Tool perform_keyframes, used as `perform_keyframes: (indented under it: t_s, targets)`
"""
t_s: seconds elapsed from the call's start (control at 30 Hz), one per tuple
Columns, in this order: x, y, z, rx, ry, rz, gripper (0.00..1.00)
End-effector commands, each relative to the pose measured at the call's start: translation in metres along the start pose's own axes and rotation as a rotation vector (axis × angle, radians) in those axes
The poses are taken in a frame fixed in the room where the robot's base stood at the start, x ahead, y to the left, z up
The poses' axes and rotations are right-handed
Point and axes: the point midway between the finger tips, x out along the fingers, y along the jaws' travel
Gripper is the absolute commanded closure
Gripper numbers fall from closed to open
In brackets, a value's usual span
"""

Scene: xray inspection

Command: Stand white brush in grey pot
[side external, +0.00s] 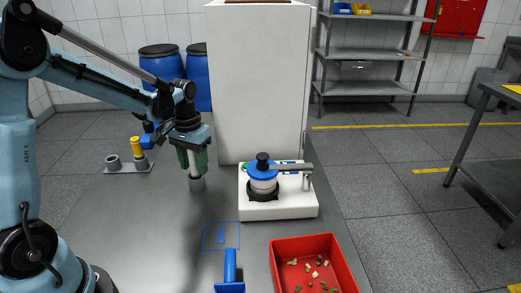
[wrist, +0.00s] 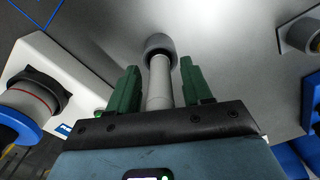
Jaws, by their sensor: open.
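The white brush (wrist: 159,80) shows as a pale upright handle between the two green fingers of my gripper (side external: 191,158). Its lower end meets a short grey cylinder, which looks like a grey pot (side external: 197,185) standing on the table; the pot also shows in the wrist view (wrist: 160,44). The bottom of the brush is hidden at the pot. My gripper is open, with a finger on each side of the handle and a visible gap to both in the wrist view (wrist: 159,66).
A white device with a blue-rimmed jar (side external: 263,180) stands right of my gripper. A blue tool (side external: 230,272) and a red tray (side external: 338,258) are in front.

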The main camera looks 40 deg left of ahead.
Motion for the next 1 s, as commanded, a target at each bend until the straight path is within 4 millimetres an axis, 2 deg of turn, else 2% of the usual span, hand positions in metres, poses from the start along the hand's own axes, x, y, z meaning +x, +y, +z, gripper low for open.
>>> perform_keyframes:
  t_s: [0.17, 0.6, 0.8, 1.0]
  targets:
    - [-0.022, 0.0, 0.001, 0.0, 0.0, 0.0, 0.5]
    - [-0.094, 0.0, 0.004, 0.0, 0.0, 0.0, 0.5]
    - [-0.112, 0.0, 0.004, 0.0, 0.0, 0.0, 0.5]
    - [-0.119, 0.007, 0.011, 0.018, 0.03, 0.0, 0.5]
